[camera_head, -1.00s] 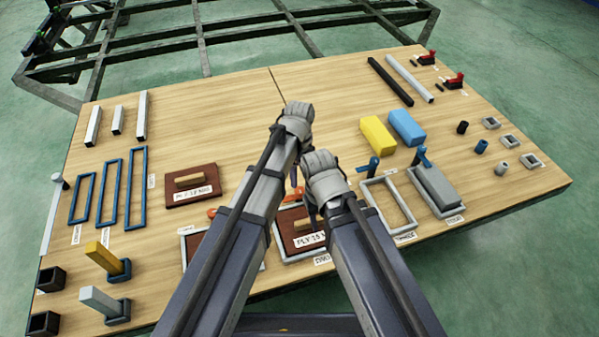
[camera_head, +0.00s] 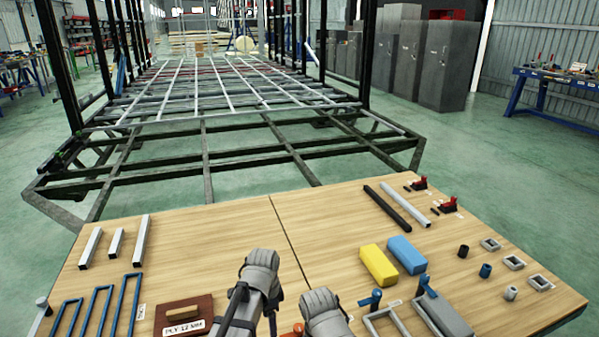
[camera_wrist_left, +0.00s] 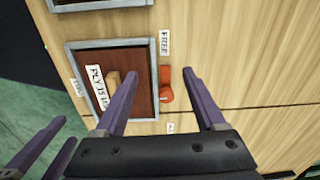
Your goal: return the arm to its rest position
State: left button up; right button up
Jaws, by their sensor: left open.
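My left gripper (camera_wrist_left: 160,76) is open in the left wrist view, its purple fingers apart over a framed brown plywood panel (camera_wrist_left: 143,68) and a red-orange lever (camera_wrist_left: 165,86). Nothing shows between its fingertips. In the head view my left wrist (camera_head: 262,270) stands over the table's near middle, and its fingers are hidden. My right wrist (camera_head: 324,312) is close beside it on the right; its fingers are also hidden there. In the left wrist view, two more purple fingers with a gap between them, seemingly my right gripper (camera_wrist_left: 68,130), show at the lower left.
A wooden table (camera_head: 310,220) holds a brown panel (camera_head: 184,317), a yellow block (camera_head: 379,264), a blue block (camera_head: 407,255), blue frames (camera_head: 98,315) and metal tubes (camera_head: 140,240). A dark trailer chassis (camera_head: 205,160) stands behind it. The table's back middle is clear.

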pick_arm(q)
jog(key=s+a+n, duration=0.7)
jog(key=a+n, duration=0.2)
jog(key=n, duration=0.4)
jog(key=s+d+m+y, duration=0.1)
jog(key=s+d, duration=0.2)
jog(key=d, duration=0.2)
jog(key=s+d+m, duration=0.2)
jog(key=s+d, duration=0.1)
jog(key=d, duration=0.3)
notch_tip(320, 180, up, 31)
jog(key=p, duration=3.1)
jog(key=shift+g, duration=0.3)
